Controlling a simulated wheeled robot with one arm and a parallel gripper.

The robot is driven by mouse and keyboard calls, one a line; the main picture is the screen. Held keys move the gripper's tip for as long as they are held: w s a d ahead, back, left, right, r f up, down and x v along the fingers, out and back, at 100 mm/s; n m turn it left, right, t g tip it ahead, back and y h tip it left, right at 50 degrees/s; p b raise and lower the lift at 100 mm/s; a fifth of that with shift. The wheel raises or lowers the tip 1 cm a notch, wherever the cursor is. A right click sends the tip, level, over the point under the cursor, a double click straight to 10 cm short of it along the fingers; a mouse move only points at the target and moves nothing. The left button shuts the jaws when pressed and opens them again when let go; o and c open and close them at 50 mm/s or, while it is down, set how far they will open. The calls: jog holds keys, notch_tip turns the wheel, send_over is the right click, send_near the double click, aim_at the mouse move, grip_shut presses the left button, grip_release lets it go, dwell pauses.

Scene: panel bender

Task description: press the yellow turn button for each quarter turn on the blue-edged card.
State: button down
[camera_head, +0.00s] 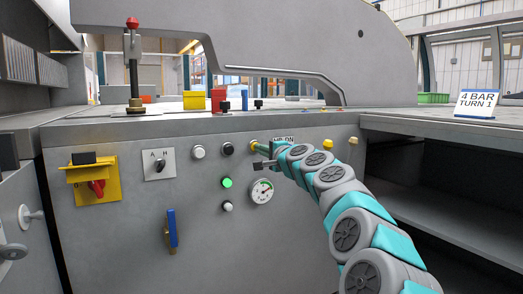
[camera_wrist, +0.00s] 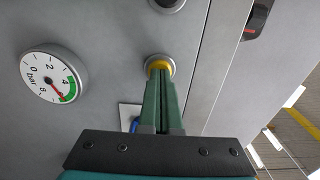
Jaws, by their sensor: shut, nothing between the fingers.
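The card (camera_head: 477,104) stands on the grey table at the right of the head view. It has a blue edge and reads "4 BAR" and "TURN 1". A yellow button (camera_head: 253,145) sits in the upper panel face, and it also shows in the wrist view (camera_wrist: 159,63) in a grey ring. My gripper (camera_head: 262,147) is shut and empty. In the wrist view its green fingertips (camera_wrist: 160,74) overlap the lower part of the yellow button; they are at or against it, but I cannot tell whether it is pushed in.
A pressure gauge (camera_head: 261,191) sits below the button; its red needle shows in the wrist view (camera_wrist: 50,77). A lit green button (camera_head: 226,183), white and black buttons, a selector (camera_head: 159,164), a red-yellow switch (camera_head: 97,188) and a blue-handled valve (camera_head: 172,229) share the panel.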

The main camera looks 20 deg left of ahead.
jog(key=shift+w+a+r, duration=0.2)
jog(key=shift+w+a, duration=0.15)
jog(key=shift+a, duration=0.15)
jog(key=b+v, duration=0.2)
jog(key=v, duration=1.2)
jog(key=shift+d, duration=0.45)
